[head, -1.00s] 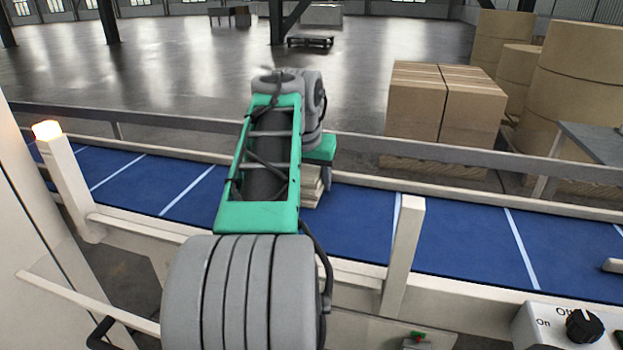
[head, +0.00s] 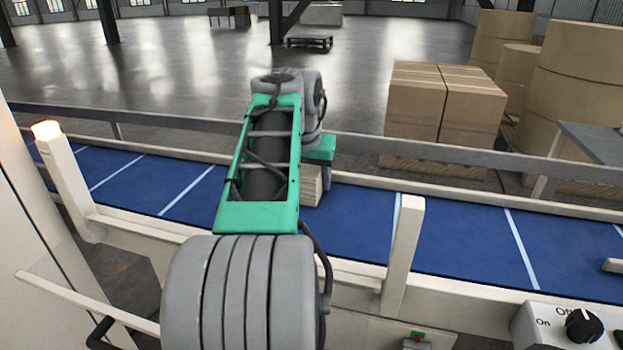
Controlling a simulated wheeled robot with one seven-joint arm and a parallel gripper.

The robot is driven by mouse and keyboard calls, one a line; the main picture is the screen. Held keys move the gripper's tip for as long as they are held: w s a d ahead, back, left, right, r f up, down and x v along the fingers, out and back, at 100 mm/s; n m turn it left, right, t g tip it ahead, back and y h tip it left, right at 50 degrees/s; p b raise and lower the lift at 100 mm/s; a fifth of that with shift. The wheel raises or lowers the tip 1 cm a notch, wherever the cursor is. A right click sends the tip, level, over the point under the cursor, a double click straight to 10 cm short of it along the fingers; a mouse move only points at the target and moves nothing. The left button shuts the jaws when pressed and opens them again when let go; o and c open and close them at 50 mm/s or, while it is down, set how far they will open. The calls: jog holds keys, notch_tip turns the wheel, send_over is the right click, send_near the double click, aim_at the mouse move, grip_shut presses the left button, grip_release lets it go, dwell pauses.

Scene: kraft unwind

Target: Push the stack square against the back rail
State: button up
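A small pale tan stack (head: 311,187) sits on the blue conveyor belt (head: 350,225). Only a narrow part of it shows, just right of my green arm link, and the rest is hidden. A pale back rail (head: 470,192) runs along the far edge of the belt. The stack is near this rail, but my arm hides whether they touch. My gripper (head: 326,174) is beside and above the stack, at its right side. One grey finger part shows below the green wrist piece. The other fingertip is hidden, so its opening cannot be seen.
A pale post (head: 403,258) stands at the belt's front edge, right of my arm. A grey guard rail (head: 440,152) runs behind the belt. The belt is clear on both sides.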

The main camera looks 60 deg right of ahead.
aim_at(310, 168)
jog(key=shift+a, duration=0.15)
dwell(0.4)
jog(key=o, duration=1.5)
jog(key=shift+f, duration=0.1)
jog(key=shift+c, duration=0.2)
jog(key=p+v, duration=0.2)
jog(key=v, duration=0.6)
jog(key=shift+p, duration=0.35)
